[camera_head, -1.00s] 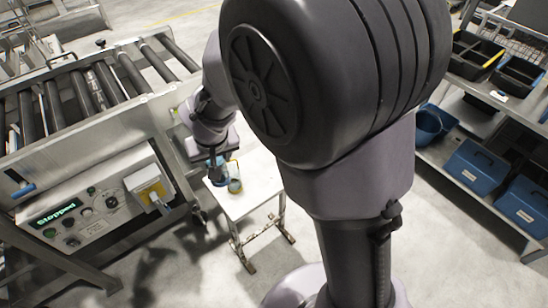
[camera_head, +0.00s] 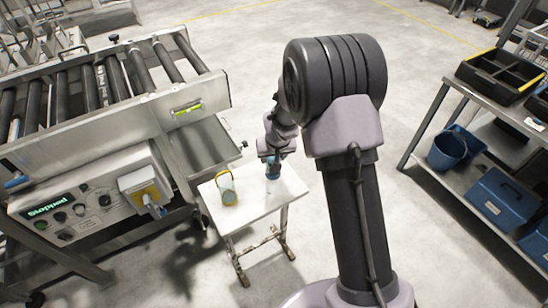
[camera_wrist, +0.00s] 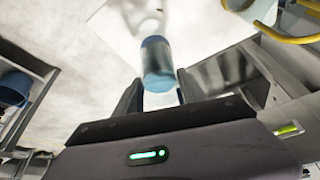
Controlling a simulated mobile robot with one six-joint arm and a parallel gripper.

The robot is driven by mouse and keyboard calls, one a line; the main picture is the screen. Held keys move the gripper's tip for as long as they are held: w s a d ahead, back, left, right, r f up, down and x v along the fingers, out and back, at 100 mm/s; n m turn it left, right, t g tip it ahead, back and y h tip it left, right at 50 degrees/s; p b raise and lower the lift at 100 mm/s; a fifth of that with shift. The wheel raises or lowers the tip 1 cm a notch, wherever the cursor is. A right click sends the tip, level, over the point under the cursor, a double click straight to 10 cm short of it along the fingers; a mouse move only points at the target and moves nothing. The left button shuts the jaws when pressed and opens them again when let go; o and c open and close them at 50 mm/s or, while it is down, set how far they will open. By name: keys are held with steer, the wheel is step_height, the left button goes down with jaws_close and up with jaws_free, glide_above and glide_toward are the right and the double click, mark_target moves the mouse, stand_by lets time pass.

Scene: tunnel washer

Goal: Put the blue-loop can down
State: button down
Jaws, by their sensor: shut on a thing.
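A small white table (camera_head: 255,208) stands beside the roller machine in the head view. My gripper (camera_head: 271,158) points down over its far right part, shut on a can with blue on it (camera_head: 273,170), which I take as the blue-loop can. I cannot tell whether the can touches the tabletop. In the wrist view the blue part of the can (camera_wrist: 158,62) lies between the two fingers (camera_wrist: 160,92). A pale can with a yellow loop (camera_head: 228,190) stands on the left part of the table, apart from the held can. The yellow-loop can shows at the wrist view's top right (camera_wrist: 285,18).
A shelf rack (camera_head: 440,120) with a blue bucket (camera_head: 447,150) and a blue box (camera_head: 500,198) is at the right. Open floor lies between table and rack.

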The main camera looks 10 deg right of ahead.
steer(key=shift+w+d+f, duration=0.2)
steer(key=shift+w+d, duration=0.05)
steer(key=shift+w, duration=0.15)
steer(key=f+b, duration=0.1)
steer(key=f, duration=0.1)
steer(key=f+b, duration=0.1)
steer(key=shift+w+d+f, duration=0.15)
steer(key=shift+w+f, duration=0.05)
steer(key=shift+f, duration=0.2)
steer(key=shift+r, duration=0.2)
steer(key=shift+f, duration=0.1)
steer(key=c, duration=0.7)
jaws_free()
steer(key=shift+o, duration=0.2)
